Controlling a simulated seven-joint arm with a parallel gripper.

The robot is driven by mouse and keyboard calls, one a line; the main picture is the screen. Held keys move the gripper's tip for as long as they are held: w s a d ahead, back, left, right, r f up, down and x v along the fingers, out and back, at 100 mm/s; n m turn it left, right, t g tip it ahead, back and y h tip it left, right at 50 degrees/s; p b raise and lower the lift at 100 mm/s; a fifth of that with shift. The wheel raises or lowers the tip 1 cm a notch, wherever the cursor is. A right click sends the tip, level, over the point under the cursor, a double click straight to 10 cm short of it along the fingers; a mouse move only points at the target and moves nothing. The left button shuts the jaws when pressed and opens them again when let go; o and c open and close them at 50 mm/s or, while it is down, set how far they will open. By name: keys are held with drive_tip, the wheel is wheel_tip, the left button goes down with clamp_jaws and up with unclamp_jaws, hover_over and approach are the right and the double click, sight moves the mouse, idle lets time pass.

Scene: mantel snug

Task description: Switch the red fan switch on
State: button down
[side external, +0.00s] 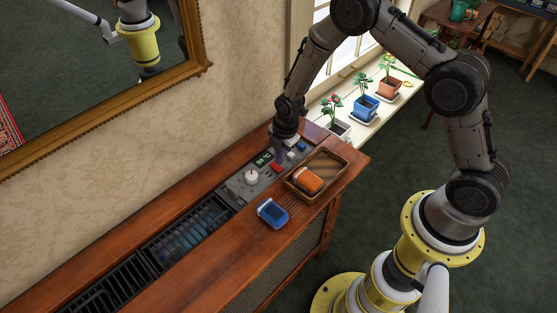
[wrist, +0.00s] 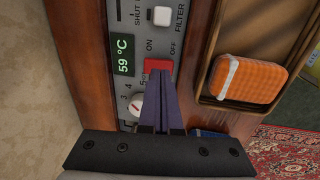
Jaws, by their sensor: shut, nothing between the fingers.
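The red fan switch (wrist: 158,65) sits on the grey control panel, with the labels ON and OFF beside it in the wrist view. It also shows as a small red block in the side view (side external: 277,167). My gripper (wrist: 160,85) is shut and empty, its fingertips right at the switch's near edge in the wrist view. Whether they touch it I cannot tell. In the side view my gripper (side external: 281,151) points down over the panel just behind the switch. The fingers cover part of the panel, and which way the switch is tilted is not clear.
The panel also has a green 59 °C display (wrist: 123,55), a white dial (wrist: 136,106) and a white button (wrist: 162,16). A wooden tray (side external: 341,164) holding an orange case (side external: 308,179) stands beside it. A blue item (side external: 272,213) lies nearby. Potted plants (side external: 362,106) line the sill.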

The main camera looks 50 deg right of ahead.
wheel_tip(320, 180, up, 12)
drive_tip(key=s, duration=0.2)
drive_tip(key=shift+f, duration=0.1)
drive_tip(key=shift+w+r, duration=0.2)
drive_tip(key=shift+w, duration=0.6)
drive_tip(key=shift+f, duration=0.15)
hover_over(280, 169)
drive_tip(key=w, duration=0.2)
wheel_tip(280, 169, down, 12)
drive_tip(key=shift+s, duration=0.1)
drive_tip(key=shift+w+f, duration=0.2)
drive_tip(key=shift+f, duration=0.6)
